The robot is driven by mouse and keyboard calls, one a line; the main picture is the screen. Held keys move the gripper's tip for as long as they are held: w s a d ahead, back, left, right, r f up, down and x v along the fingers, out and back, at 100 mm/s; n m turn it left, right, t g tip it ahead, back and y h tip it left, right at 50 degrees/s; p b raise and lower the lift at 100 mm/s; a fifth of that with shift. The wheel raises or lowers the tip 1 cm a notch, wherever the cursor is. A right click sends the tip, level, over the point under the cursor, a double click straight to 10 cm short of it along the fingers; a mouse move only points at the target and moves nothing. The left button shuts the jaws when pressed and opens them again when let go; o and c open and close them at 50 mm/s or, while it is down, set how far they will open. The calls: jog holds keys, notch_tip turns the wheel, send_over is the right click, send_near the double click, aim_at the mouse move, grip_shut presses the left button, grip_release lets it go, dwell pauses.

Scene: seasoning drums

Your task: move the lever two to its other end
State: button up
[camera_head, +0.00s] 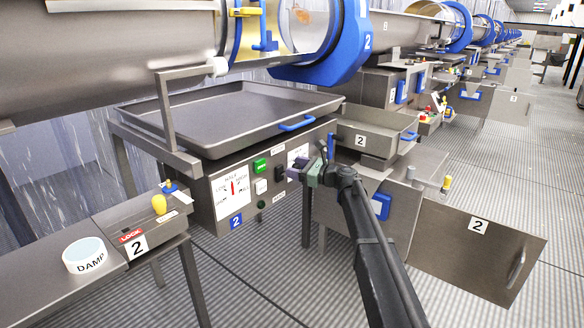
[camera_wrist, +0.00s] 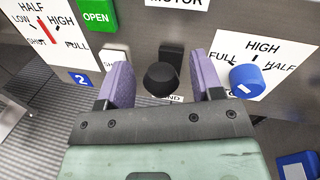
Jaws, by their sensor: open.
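A black lever with a round knob (camera_wrist: 160,78) sits in front of a dark slot under the MOTOR label on the steel control panel (camera_wrist: 225,20). The knob also shows in the head view (camera_head: 279,173), just left of my gripper. My gripper (camera_wrist: 163,82) is open, its purple fingers on either side of the knob. I see no clear contact, and the depth between fingers and knob is hard to tell. In the head view my gripper (camera_head: 302,168) is in front of the panel, with the arm reaching up from the lower right.
The green OPEN button (camera_wrist: 96,16) and a white button (camera_wrist: 115,58) are left of the lever; a blue knob (camera_wrist: 246,80) is close right. A tray (camera_head: 225,116) with a blue handle lies above the panel. A steel door (camera_head: 480,250) stands open at right.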

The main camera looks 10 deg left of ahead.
jog(key=shift+x, duration=1)
jog(key=shift+d, duration=0.1)
jog(key=shift+c, duration=0.2)
grip_shut()
jog(key=shift+d, duration=0.1)
